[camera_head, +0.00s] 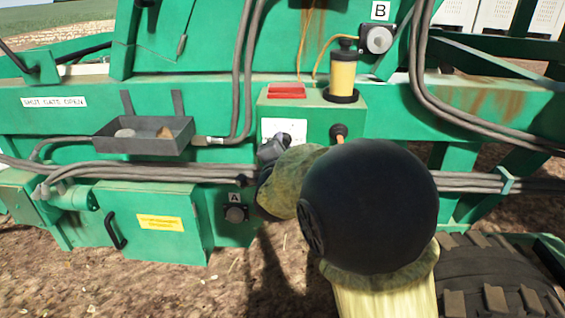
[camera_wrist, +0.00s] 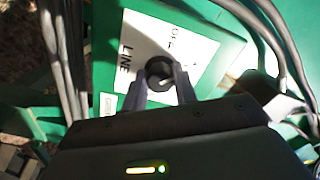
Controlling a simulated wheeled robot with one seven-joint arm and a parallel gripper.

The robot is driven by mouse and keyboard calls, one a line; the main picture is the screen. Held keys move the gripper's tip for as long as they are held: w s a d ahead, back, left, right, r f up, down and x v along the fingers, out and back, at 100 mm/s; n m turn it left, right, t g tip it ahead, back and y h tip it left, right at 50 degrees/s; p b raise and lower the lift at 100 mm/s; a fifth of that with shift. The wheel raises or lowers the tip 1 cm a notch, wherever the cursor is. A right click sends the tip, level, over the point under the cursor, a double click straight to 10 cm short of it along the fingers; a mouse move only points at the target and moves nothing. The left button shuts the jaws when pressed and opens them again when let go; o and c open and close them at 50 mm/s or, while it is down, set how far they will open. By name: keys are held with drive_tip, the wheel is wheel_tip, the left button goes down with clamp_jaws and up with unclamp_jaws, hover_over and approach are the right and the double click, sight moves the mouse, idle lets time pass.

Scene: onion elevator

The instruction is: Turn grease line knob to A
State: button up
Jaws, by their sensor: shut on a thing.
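The grease line knob (camera_wrist: 158,72) is a round black knob on a white label plate in the wrist view. The plate reads LINE, and another word on it is too blurred to read. My gripper (camera_wrist: 160,86) has one finger on each side of the knob and is shut on it. A pale mark shows on the knob's face, but I cannot tell which letter it points to. In the head view, the label plate (camera_head: 284,130) shows on the green box; my gripper (camera_head: 270,150) and arm hide the knob.
A port marked A (camera_head: 235,213) is low on the green frame, and a port marked B (camera_head: 377,40) is at upper right. A yellow grease reservoir (camera_head: 343,70) stands on the box. Grey hoses and a black tray (camera_head: 145,140) are close by on the left.

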drive_tip(key=shift+m+b, duration=1.6)
drive_tip(key=shift+b, duration=0.25)
drive_tip(key=o, duration=1)
drive_tip(key=shift+s, duration=0.1)
drive_tip(key=s, duration=1.7)
drive_tip(key=shift+s+a, duration=0.15)
drive_tip(key=shift+a, duration=0.15)
